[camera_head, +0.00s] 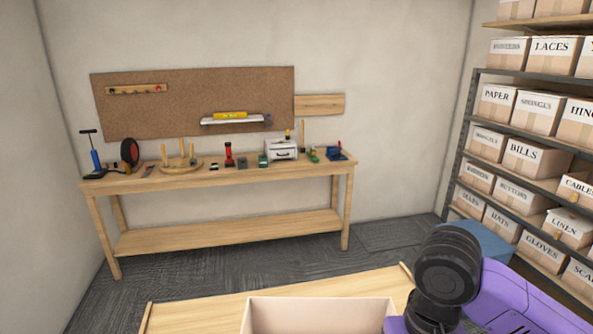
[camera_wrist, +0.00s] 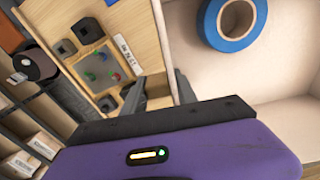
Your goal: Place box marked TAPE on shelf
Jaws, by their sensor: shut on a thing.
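An open cardboard box (camera_head: 320,312) shows at the bottom of the head view, its near part cut off by the frame. In the wrist view the box (camera_wrist: 285,108) fills the right side, with a blue tape roll (camera_wrist: 232,38) inside. No marking on this box shows in either view. My gripper (camera_wrist: 160,90) is shut on the box's wall, with one finger on each side of it. In the head view my purple and black arm is at the lower right and the fingertips are hidden. The shelf rack (camera_head: 462,150) stands at the right, holding several labelled boxes.
A wooden surface (camera_head: 190,314) lies around the box. A blue object (camera_head: 485,238) stands beyond my arm, near the rack. A workbench (camera_head: 230,178) with several tools stands at the back wall. Carpet floor (camera_head: 385,240) is clear between bench and rack.

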